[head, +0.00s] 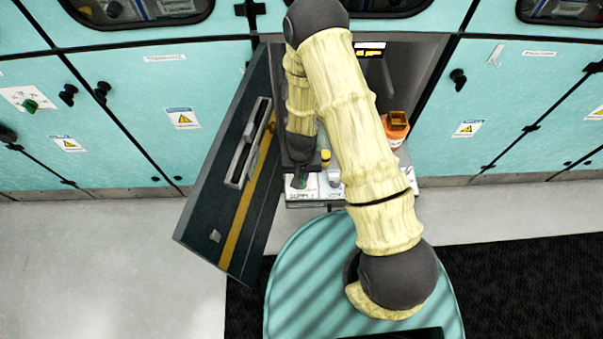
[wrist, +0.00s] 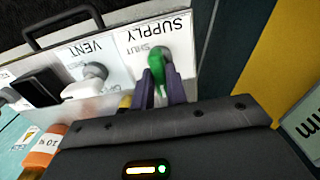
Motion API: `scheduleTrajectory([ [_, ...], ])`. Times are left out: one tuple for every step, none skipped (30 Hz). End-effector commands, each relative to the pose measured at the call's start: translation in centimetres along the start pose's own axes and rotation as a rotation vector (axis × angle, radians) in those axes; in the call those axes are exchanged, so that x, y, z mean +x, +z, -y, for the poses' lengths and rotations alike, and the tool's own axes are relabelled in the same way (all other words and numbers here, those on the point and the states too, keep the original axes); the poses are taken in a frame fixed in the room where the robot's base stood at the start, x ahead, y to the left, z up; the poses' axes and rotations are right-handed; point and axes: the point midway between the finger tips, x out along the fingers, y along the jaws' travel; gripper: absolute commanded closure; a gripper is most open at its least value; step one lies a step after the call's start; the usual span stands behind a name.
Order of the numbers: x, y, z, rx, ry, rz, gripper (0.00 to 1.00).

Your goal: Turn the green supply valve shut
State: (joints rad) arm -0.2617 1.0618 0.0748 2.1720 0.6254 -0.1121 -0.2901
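The green supply valve (wrist: 157,62) is on a white panel under the printed words SUPPLY and SHUT in the wrist view. In the head view only a bit of its green handle (head: 300,181) shows beside my gripper. My gripper (wrist: 161,85) has its two dark purple fingers close together, one on each side of the green handle, and appears shut on it. In the head view my gripper (head: 302,176) is at the panel's left end, largely hidden by my wrist.
A grey vent knob (wrist: 95,72) is beside the supply valve. An orange container (head: 396,127) stands at the panel's right side. An open dark door (head: 232,180) with a yellow stripe stands close on the left. Turquoise cabinets (head: 130,120) line the wall.

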Motion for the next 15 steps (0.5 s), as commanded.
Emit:
scheduleTrajectory([
  [-0.02,0.00,0.02,0.000,0.000,0.000,1.00],
  [-0.02,0.01,0.02,0.000,0.000,0.000,1.00],
  [-0.02,0.01,0.02,0.000,0.000,0.000,1.00],
  [-0.02,0.01,0.02,0.000,0.000,0.000,1.00],
  [-0.02,0.01,0.03,0.001,0.000,0.000,1.00],
  [-0.02,0.01,0.03,0.002,0.000,0.000,1.00],
  [-0.03,0.01,0.03,0.004,-0.001,0.000,1.00],
  [-0.03,0.01,0.03,0.007,-0.001,0.000,1.00],
  [-0.03,0.01,0.03,0.012,-0.001,0.000,1.00],
  [-0.03,0.01,0.03,0.017,-0.001,0.000,1.00],
  [-0.03,0.01,0.03,0.023,-0.001,0.000,1.00],
  [-0.03,0.01,0.03,0.032,-0.001,0.000,1.00],
  [-0.03,0.01,0.04,0.040,-0.001,0.000,1.00],
  [-0.03,0.01,0.04,0.050,-0.001,0.000,1.00],
  [-0.03,0.01,0.04,0.066,-0.001,0.000,1.00],
])
